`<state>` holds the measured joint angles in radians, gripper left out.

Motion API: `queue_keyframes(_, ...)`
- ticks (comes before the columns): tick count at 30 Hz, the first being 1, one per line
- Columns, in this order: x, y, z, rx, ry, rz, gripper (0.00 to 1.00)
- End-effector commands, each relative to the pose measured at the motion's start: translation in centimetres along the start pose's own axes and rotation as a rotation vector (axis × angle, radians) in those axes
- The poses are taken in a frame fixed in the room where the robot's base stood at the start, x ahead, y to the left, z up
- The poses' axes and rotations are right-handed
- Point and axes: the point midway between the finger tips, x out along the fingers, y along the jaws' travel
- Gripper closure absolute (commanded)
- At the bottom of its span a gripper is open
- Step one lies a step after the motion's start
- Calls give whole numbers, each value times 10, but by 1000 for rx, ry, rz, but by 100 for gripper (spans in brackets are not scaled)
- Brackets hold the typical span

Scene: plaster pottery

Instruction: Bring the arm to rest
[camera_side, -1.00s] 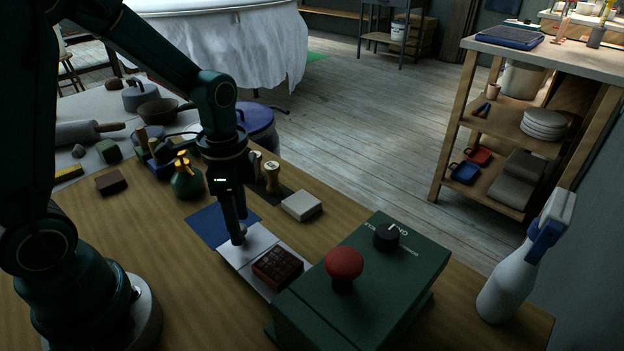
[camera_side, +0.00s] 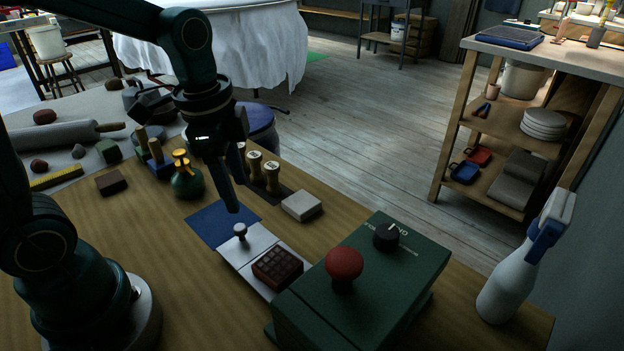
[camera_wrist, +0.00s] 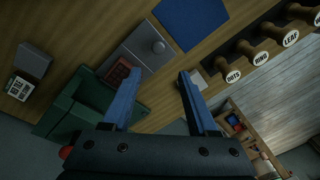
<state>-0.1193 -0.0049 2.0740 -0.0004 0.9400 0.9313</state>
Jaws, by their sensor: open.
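The side view sees the fingers nearly edge-on.
A green box (camera_side: 365,280) with a red button (camera_side: 344,263) stands at the front right. A dark red gridded block (camera_side: 278,268) lies beside it. Wooden-handled stamps (camera_side: 271,172), a pale block (camera_side: 302,205) and a green bottle (camera_side: 187,180) are close to my gripper. A spray bottle (camera_side: 510,280) stands far right.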

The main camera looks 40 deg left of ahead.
Motion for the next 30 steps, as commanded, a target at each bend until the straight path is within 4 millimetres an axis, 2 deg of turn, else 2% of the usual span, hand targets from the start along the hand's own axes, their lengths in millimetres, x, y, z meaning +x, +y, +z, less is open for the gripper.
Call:
queue_keyframes(1, -13, 5, -1, -11, 34, -40, 41)
queue_keyframes(6, -41, 26, 4, -147, 140, -133, 41)
queue_keyframes(11, -56, 48, 14, -342, 249, -179, 41)
queue_keyframes(16, -56, 65, 25, -583, 339, -175, 41)
queue_keyframes(21, -48, 71, 30, -760, 340, -138, 41)
queue_keyframes(30, -49, 70, 29, -809, 346, -131, 41)
